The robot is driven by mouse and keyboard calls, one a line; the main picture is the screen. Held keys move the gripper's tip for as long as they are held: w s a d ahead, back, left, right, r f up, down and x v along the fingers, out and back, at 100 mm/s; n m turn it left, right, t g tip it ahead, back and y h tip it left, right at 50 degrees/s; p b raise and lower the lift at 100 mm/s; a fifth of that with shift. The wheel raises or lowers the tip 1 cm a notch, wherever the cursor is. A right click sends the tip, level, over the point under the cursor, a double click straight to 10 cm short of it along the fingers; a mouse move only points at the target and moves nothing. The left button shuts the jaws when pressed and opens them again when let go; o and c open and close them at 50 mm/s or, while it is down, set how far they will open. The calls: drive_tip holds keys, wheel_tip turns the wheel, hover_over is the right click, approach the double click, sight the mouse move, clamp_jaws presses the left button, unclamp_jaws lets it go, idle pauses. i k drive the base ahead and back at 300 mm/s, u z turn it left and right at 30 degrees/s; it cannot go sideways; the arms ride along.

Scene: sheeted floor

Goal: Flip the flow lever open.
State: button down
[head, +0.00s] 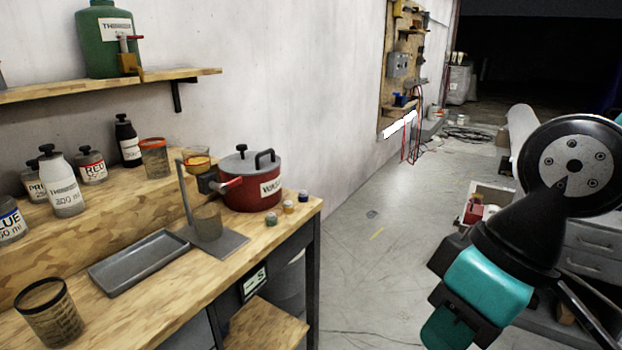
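A green jug (104,45) with a white label stands on the wall shelf at the upper left. A brass-coloured tap (128,63) sits at its lower front with a small red lever (131,37) on top, lying roughly level. A red pot (252,187) with a grey lid stands on the bench. A small red-tipped piece (229,184) sticks out at its left side; I cannot tell whether it is a lever. My gripper (462,303), teal and black, is at the lower right over the floor, well away from both. Its fingertips are not clear.
A grey tray (140,262) and an empty cup (50,313) are on the bench. Several bottles line the raised ledge below the shelf. The floor (375,270) between bench and arm is clear.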

sight(220, 188)
drive_tip(key=z, duration=0.4)
drive_tip(key=i, duration=1.1)
drive_tip(key=u, duration=0.5)
